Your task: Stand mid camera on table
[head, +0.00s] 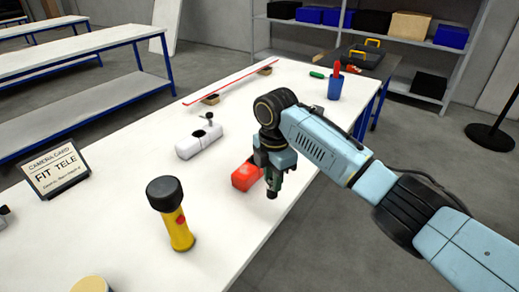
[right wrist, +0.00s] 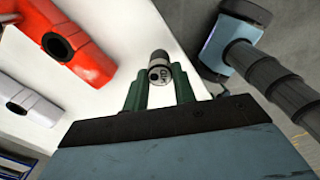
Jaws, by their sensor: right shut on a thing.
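My right gripper (head: 273,184) is above the near right edge of the white table (head: 125,135). In the right wrist view its green fingers (right wrist: 160,92) are shut on a small dark and grey cylindrical camera (right wrist: 159,68) with a printed label, too small to read surely. In the head view the camera's dark end (head: 271,194) shows below the fingers. Whether it touches the table cannot be told. A red nosecone (head: 245,176) lies just left of the gripper. A white nosecone (head: 199,142) lies farther left. My left gripper is not in view.
A small dark object (head: 209,116) is by the white nosecone. A red strip (head: 230,82) on blocks and a blue cup (head: 335,90) are farther back. The table's middle has free room.

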